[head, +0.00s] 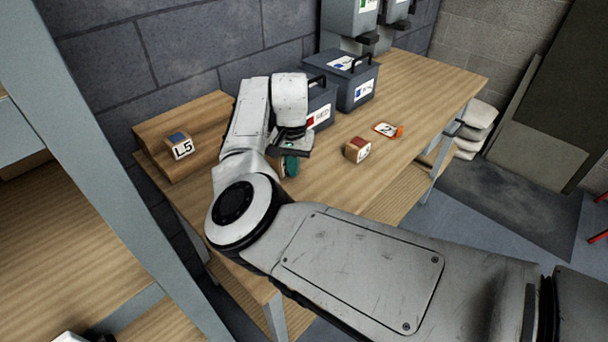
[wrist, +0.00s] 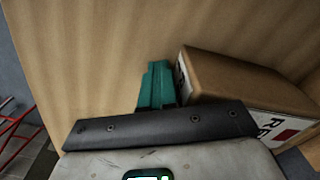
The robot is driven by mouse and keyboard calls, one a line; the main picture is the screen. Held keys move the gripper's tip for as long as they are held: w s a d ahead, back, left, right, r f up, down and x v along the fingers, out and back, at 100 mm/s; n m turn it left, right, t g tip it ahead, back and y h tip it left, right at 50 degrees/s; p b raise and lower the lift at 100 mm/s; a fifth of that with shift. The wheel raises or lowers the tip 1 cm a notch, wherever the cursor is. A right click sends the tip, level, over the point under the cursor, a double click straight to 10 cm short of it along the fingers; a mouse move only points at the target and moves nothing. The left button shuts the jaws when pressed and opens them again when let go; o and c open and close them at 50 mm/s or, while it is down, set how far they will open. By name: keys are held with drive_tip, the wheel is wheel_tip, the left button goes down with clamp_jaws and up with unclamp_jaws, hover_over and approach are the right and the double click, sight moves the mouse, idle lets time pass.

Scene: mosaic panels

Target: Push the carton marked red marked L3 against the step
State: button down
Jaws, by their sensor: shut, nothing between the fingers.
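My gripper (head: 290,166) has teal fingers, shut and empty, low over the table. The wrist view shows the fingers (wrist: 155,86) beside a brown carton (wrist: 245,82), at its left side; I cannot tell if they touch. This carton bears a white label with an R and a red square; the rest is cut off. My arm seems to hide it in the head view. The wooden step (head: 185,113) is at the table's left end. A small carton with a red top (head: 357,149) stands on the table right of the gripper; its label is unreadable.
A carton marked L5 (head: 180,146) with a blue patch sits on the step. Two dark toolboxes stand behind the gripper, one with a red label (head: 320,113), one with a blue label (head: 357,85). An orange item with a white tag (head: 387,130) lies on the right.

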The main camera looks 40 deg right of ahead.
drive_tip(key=shift+w+b, duration=0.65)
drive_tip(key=shift+w, duration=0.35)
drive_tip(key=shift+w+b, duration=0.5)
drive_tip(key=shift+w, duration=0.25)
drive_tip(key=shift+w+b, duration=0.3)
drive_tip(key=shift+w, duration=0.1)
drive_tip(key=shift+w+a+b, duration=0.1)
drive_tip(key=shift+w+b, duration=0.35)
drive_tip(key=shift+w, duration=0.1)
drive_tip(key=shift+s+r+p, duration=0.1)
drive_tip(key=shift+s+p, duration=0.05)
drive_tip(key=shift+p, duration=0.15)
drive_tip(key=shift+s+p, duration=1.35)
drive_tip(key=shift+p, duration=0.4)
